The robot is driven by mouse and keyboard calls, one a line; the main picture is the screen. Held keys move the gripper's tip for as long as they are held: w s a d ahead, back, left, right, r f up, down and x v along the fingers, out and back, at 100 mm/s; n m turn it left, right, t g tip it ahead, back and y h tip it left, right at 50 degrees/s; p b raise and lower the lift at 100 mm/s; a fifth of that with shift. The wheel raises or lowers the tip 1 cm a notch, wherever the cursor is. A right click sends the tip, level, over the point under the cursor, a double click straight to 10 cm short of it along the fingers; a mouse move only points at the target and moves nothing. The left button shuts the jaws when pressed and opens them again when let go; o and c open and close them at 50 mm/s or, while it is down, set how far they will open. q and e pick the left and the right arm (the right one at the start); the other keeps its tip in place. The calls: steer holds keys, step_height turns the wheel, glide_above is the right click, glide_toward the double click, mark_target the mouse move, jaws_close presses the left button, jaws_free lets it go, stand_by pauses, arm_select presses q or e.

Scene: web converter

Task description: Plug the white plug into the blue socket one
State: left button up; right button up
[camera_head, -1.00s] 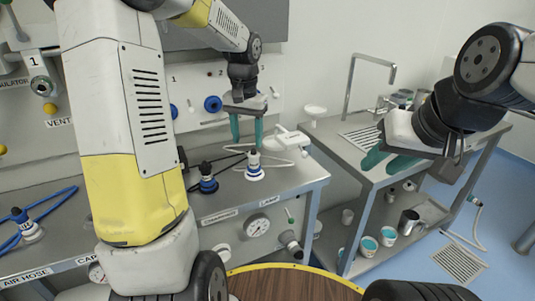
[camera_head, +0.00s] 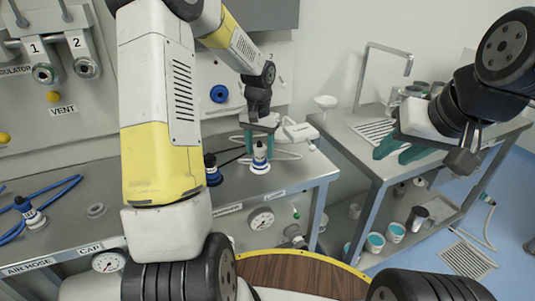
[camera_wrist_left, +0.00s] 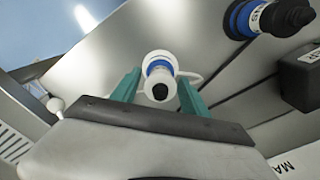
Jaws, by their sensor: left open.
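The white plug (camera_head: 260,158), with a blue band and dark tip, stands upright on the steel bench. My left gripper (camera_head: 262,140) is open above it, with teal fingers on either side. In the left wrist view the white plug (camera_wrist_left: 160,75) lies between the two spread fingers (camera_wrist_left: 158,90); I cannot tell whether they touch it. One blue socket (camera_head: 219,94) shows on the wall panel. The left socket, under label 1, is hidden behind my left arm. My right gripper (camera_head: 400,152) is open and empty at the right, before the side table.
A dark blue plug (camera_head: 212,170) stands close left of the white plug; it also shows in the left wrist view (camera_wrist_left: 262,18). A white device (camera_head: 298,132) lies behind on the bench. Blue hose (camera_head: 40,205) lies at the left. A side table (camera_head: 375,160) stands at right.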

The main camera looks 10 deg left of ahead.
arm_select(q)
steer(key=shift+f, duration=0.55)
jaws_close()
